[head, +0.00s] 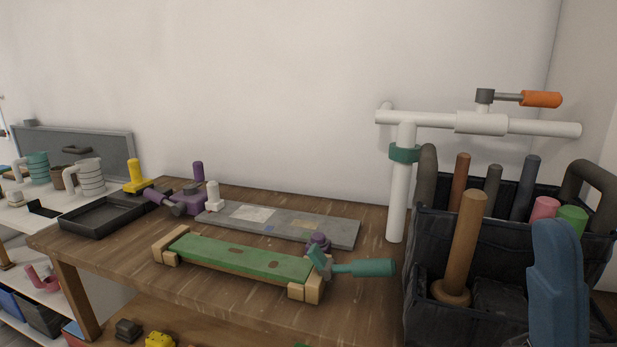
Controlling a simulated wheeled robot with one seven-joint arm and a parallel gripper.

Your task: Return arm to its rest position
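Neither my arm nor my gripper shows clearly in the head view, so I cannot see its pose or what it holds. The wooden workbench (125,262) fills the middle of the view. On it lies a green-topped board (235,257) with wooden end blocks. A teal-handled tool (362,268) rests at its right end. Behind it lies a flat grey board (290,224) with pale patches.
A dark open tote (440,260) with several upright handles stands at right, with a tall blue shape (557,280) in front. A white T-shaped stand (398,200) rises beside it. A black tray (92,222) and white shelving (50,270) with mugs are at left.

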